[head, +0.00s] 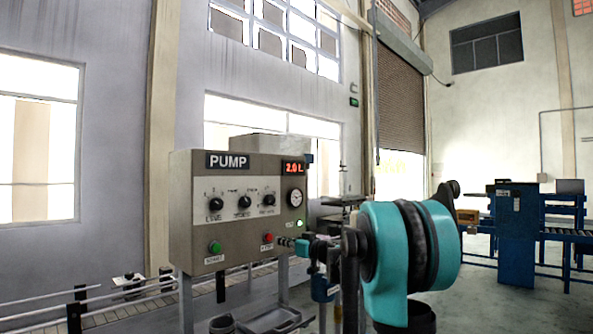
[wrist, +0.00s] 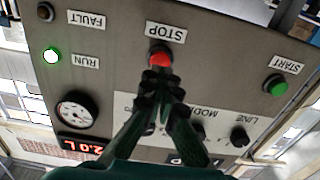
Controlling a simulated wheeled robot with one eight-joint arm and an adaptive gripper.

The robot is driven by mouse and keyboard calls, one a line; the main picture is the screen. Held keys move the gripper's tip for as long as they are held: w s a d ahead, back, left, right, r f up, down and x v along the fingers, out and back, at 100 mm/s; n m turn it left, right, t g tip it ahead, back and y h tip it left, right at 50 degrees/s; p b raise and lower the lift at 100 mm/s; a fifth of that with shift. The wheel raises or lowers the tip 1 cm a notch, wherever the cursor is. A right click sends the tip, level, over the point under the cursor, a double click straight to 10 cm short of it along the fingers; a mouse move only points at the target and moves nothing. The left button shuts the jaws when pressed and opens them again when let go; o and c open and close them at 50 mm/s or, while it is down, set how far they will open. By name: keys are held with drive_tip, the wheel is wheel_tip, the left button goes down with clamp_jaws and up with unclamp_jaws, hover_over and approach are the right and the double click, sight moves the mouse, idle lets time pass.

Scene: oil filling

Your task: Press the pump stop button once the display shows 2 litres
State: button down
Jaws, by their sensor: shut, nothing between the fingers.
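The grey pump panel (head: 240,205) stands left of centre in the head view. Its display (head: 293,168) reads 2.0 L in red; it also shows upside down in the wrist view (wrist: 80,146). The red stop button (head: 267,238) is at the panel's lower right, and in the wrist view (wrist: 159,57) it sits beside the STOP label. My gripper (head: 284,242) is shut and empty, its fingertips (wrist: 160,76) right in front of the stop button and covering part of it. I cannot tell whether they touch it. The green run light (wrist: 52,56) is lit.
The green start button (head: 215,247) is left of the stop button. A round gauge (head: 295,198) and several knobs (head: 243,202) are above. A tray (head: 272,319) is below the panel. Blue machinery (head: 515,230) stands far right.

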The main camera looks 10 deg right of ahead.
sight(270, 237)
drive_tip(key=shift+w, duration=0.1)
drive_tip(key=shift+x, duration=2.05)
drive_tip(key=v, duration=0.9)
